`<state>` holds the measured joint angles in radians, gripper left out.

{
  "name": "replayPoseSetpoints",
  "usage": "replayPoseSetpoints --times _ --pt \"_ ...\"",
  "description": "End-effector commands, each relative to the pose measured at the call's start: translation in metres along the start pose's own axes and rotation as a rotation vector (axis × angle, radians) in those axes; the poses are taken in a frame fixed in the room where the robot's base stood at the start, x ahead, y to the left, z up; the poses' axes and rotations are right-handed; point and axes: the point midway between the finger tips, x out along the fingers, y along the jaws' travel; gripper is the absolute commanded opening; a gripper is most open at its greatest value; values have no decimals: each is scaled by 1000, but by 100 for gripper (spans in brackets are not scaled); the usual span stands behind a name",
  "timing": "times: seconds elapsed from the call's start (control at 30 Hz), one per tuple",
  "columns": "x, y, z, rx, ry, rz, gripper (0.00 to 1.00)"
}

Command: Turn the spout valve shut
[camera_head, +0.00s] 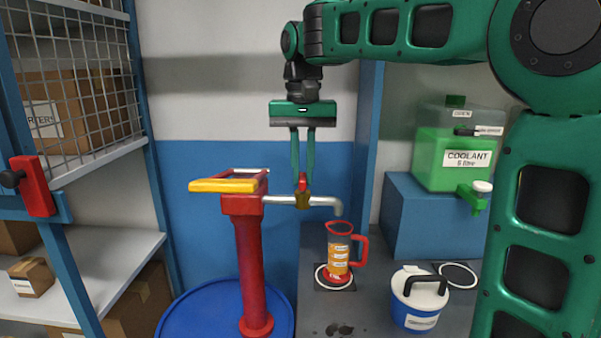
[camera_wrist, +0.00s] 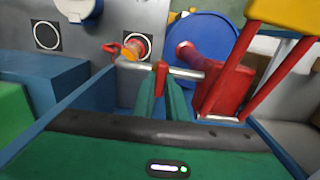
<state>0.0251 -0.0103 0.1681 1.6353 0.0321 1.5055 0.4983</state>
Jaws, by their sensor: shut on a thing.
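The spout valve has a brass body (camera_head: 302,200) on the silver spout pipe (camera_head: 278,200), which runs right from the red pump post (camera_head: 250,270). Its small red lever (camera_head: 303,182) stands upright above the brass body. My gripper (camera_head: 302,172) points down from above, its two green fingers shut on the lever from both sides. In the wrist view the lever (camera_wrist: 160,75) shows between the fingertips. The spout's bent end hangs over a clear jug (camera_head: 338,255) with a red handle and orange liquid inside. The fingers partly hide the lever.
The pump's yellow handle (camera_head: 222,186) sticks out left, near my gripper. The pump stands on a blue drum (camera_head: 180,315). On the grey bench are a blue-and-white lidded tub (camera_head: 415,315) and a green coolant can (camera_head: 445,175) on a blue block. Shelves with boxes stand left.

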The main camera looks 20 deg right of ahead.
Motion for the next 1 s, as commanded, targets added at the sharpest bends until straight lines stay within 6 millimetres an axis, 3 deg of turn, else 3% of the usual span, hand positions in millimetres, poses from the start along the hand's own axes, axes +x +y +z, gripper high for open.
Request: replayPoseSetpoints --times 0.53,0.57,0.6,1.0 --pt "-2 -2 -2 22 9 -5 0" --pt "-2 -1 -2 22 9 -5 20" --pt "-2 -1 -2 22 8 -5 29" --pt "-2 -1 0 21 3 -2 31"
